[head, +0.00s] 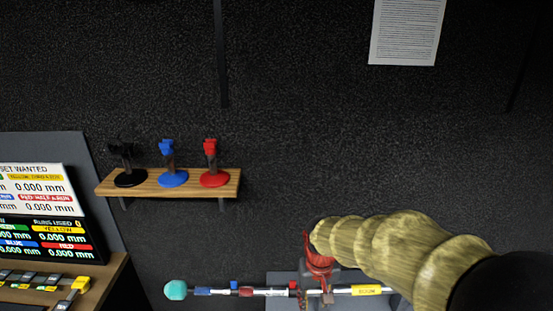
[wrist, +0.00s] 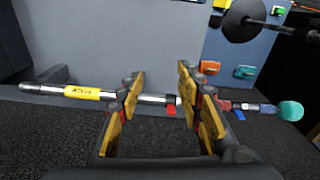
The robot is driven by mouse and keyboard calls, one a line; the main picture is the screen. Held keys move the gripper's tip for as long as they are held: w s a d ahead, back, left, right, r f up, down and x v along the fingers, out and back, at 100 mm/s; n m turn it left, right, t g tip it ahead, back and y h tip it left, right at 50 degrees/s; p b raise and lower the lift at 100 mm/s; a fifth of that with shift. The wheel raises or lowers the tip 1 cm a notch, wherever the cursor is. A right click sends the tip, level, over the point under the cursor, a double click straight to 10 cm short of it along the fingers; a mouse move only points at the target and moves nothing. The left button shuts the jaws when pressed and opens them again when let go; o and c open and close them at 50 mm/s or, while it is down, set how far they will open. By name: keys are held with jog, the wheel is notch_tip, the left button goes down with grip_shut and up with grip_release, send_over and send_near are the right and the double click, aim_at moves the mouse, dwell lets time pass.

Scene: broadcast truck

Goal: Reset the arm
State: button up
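My gripper (wrist: 160,80) is open in the wrist view, its two yellow-padded fingers spread with a clear gap. A thin metal rod (wrist: 152,99) crosses behind or between the fingers; I cannot tell which. The rod has a yellow label (wrist: 82,93) on one side and a teal ball (wrist: 290,111) at the other end. In the head view my arm (head: 385,245), in a tan ribbed sleeve, reaches in from the lower right. A red part at its end (head: 317,258) sits just above the rod (head: 265,292); the fingers are not clear there.
A wooden shelf (head: 195,188) on the dark wall holds black (head: 130,178), blue (head: 173,178) and red (head: 214,178) stands. Display screens (head: 45,230) and a console (head: 62,288) stand at the left. A paper sheet (head: 406,32) hangs on the wall. The wall's middle is clear.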

jog(key=s+d+r+t+b, duration=0.2)
jog(key=s+d+r, duration=0.2)
jog(key=s, duration=0.5)
jog(key=s+d+r+m+t+b, duration=0.1)
jog(key=s+d+r+t+b, duration=0.1)
jog(key=s+d+r, duration=0.2)
jog(key=shift+s+d+r+m+t+b, duration=0.35)
jog(key=shift+s+r, duration=1.3)
jog(key=shift+s, duration=1.65)
